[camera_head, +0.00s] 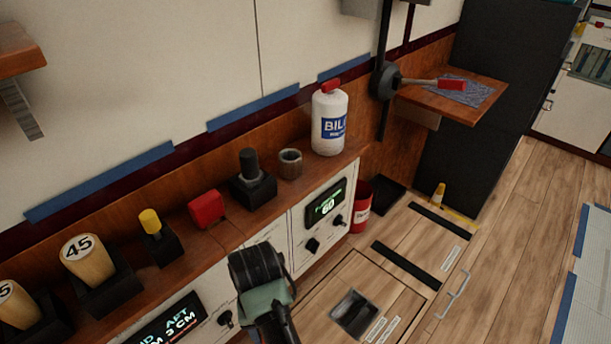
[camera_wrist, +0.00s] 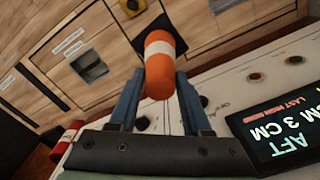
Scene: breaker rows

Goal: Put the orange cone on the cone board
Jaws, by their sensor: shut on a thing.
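In the wrist view the orange cone (camera_wrist: 160,78), with a white band and a dark square base (camera_wrist: 173,32) at its far end, sits between the two blue fingers of my gripper (camera_wrist: 157,84). The gripper is shut on it, at its rounded orange end. In the head view my gripper (camera_head: 258,272) is in front of the counter's white panels, and the cone is hidden behind it. I cannot make out a cone board for certain. A small yellow-orange upright thing (camera_head: 438,195) with a pale band stands on the floor near the dark cabinet.
The wooden counter (camera_head: 228,238) carries several knobs and blocks, a red block (camera_head: 206,208), a metal cup (camera_head: 290,163) and a white bottle (camera_head: 329,122). A red can (camera_head: 361,207) stands beside its end. The wooden floor (camera_head: 500,255) at right is mostly clear.

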